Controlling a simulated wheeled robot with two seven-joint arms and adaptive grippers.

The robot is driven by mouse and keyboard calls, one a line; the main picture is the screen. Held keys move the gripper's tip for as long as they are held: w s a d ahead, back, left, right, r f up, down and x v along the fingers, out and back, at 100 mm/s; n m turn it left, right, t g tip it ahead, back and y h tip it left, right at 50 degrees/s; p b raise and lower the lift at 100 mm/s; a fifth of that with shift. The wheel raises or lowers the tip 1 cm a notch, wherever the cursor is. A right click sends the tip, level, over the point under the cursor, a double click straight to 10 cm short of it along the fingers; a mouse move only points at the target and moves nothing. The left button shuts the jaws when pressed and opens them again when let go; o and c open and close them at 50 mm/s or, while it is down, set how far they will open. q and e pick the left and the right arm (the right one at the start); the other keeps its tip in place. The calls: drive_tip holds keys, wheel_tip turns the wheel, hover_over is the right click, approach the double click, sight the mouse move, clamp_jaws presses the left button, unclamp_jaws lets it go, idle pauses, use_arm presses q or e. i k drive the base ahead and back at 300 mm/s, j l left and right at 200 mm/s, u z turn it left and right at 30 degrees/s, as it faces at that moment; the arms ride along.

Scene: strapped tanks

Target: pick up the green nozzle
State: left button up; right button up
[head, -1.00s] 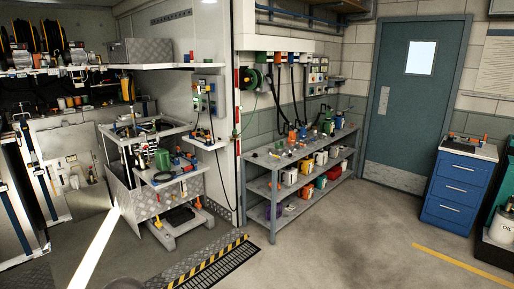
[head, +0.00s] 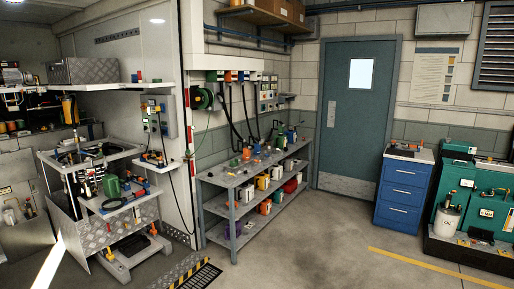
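I cannot single out the green nozzle for certain; the small parts are too far off to tell apart. Several small coloured pieces lie on the top of the grey workbench (head: 226,178), with a dark green bottle-like thing (head: 291,136) toward its far end. A green can-like thing (head: 112,187) stands on the wheeled cart at left. Neither of my grippers is in view.
A blue drawer cabinet (head: 402,190) with small items on top stands right of the closed door (head: 345,115). Green tanks (head: 487,205) stand at far right in a dark tray. A floor grating (head: 199,277) lies in front of the bench. The floor at centre right is clear.

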sight(281, 128)
drive_tip(key=i+l+z, duration=0.25)
drive_tip(key=i, duration=0.25)
drive_tip(key=i+l+z, duration=0.25)
drive_tip(key=i, duration=0.75)
drive_tip(key=i+z, duration=0.3)
drive_tip(key=i, duration=2.7)
drive_tip(key=i+u, duration=0.2)
drive_tip(key=i, duration=0.35)
drive_tip(key=i+l+u, duration=0.2)
drive_tip(key=i, duration=0.35)
drive_tip(key=i+l+u, duration=0.2)
drive_tip(key=i, duration=0.35)
